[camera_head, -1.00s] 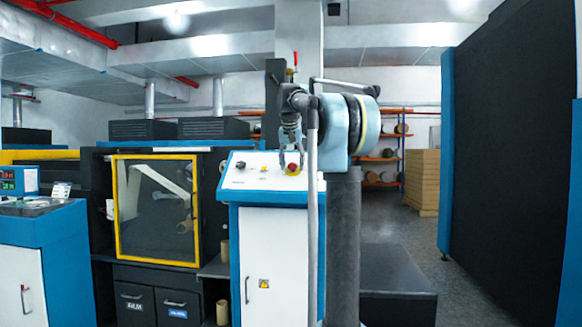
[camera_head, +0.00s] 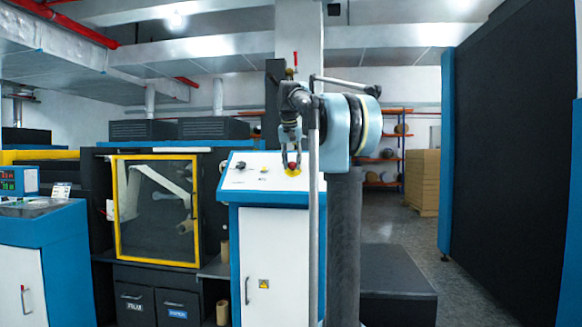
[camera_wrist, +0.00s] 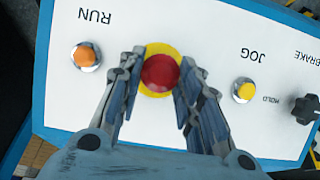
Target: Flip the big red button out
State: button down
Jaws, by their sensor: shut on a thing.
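The big red button (camera_wrist: 160,72) sits on a round yellow base (camera_wrist: 152,91) on the white sloped control panel (camera_wrist: 60,110). In the wrist view the fingers of my gripper (camera_wrist: 159,80) stand on the left and right sides of the button and are shut on it. In the head view my gripper (camera_head: 291,165) points down at the red button (camera_head: 293,167) on top of the blue and white console (camera_head: 262,250); the fingers partly cover the button there.
An orange RUN button (camera_wrist: 85,57) lies left of the fingers. A yellow JOG button (camera_wrist: 244,90) and a black knob (camera_wrist: 305,108) lie to the right. A yellow-framed machine door (camera_head: 118,205) stands left of the console.

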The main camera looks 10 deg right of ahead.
jog(key=c, duration=1.1)
grip_release()
jog(key=shift+r, duration=0.1)
jog(key=v, duration=1.2)
jog(key=s+f+n, duration=0.1)
jog(key=s+f, duration=1.2)
jog(key=f, duration=0.6)
jog(key=s+f+n+g+y, duration=0.1)
jog(key=s+f, duration=1.2)
jog(key=f, duration=0.6)
jog(key=s+d+f+n+g, duration=0.1)
jog(key=s+f, duration=1.3)
jog(key=f, duration=0.5)
jog(key=shift+f+n, duration=0.35)
jog(key=shift+n, duration=0.05)
